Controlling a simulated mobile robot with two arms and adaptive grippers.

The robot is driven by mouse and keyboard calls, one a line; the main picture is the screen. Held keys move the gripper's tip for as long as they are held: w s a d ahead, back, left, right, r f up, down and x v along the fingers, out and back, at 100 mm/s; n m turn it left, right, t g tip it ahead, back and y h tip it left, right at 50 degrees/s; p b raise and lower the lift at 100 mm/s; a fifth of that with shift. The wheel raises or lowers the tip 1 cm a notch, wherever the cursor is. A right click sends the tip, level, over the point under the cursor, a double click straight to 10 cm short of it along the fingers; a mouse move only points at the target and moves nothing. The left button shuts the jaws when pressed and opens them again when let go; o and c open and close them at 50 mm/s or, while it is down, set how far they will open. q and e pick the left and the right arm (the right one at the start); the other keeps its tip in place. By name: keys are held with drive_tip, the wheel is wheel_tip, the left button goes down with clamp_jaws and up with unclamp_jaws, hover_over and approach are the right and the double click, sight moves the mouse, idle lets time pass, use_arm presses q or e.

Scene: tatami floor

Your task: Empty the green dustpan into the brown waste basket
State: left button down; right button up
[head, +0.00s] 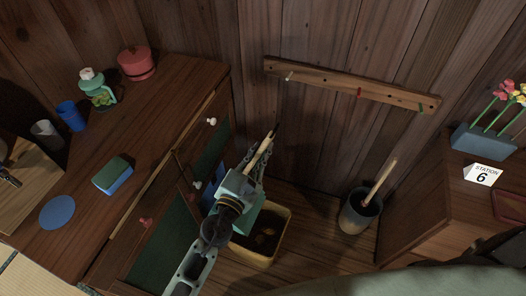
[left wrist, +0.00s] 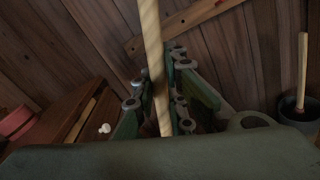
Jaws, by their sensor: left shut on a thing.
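My left gripper (head: 264,150) is shut on a pale wooden handle, which runs between its fingers (left wrist: 162,95) in the left wrist view. A green piece that looks like the dustpan (head: 250,222) shows below my wrist, over the left part of the waste basket. My arm hides part of it, and its tilt is hard to tell. The brown waste basket (head: 282,236) stands on the floor under it, with a light rim and small dark bits visible inside. A large green surface fills the bottom of the left wrist view. My right gripper is out of view.
A peg rail (head: 330,82) is on the wall. A dark bucket (head: 356,212) with a stick stands right of the basket.

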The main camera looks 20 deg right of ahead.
use_arm(q)
drive_tip(key=w+a+r+n+b, duration=0.1)
drive_tip(key=w+a+n, duration=0.3)
drive_tip(key=w+a, duration=0.5)
drive_tip(key=a, duration=0.3)
drive_tip(key=shift+w+r, duration=0.4)
drive_tip(key=shift+s+f, duration=0.1)
idle(0.5)
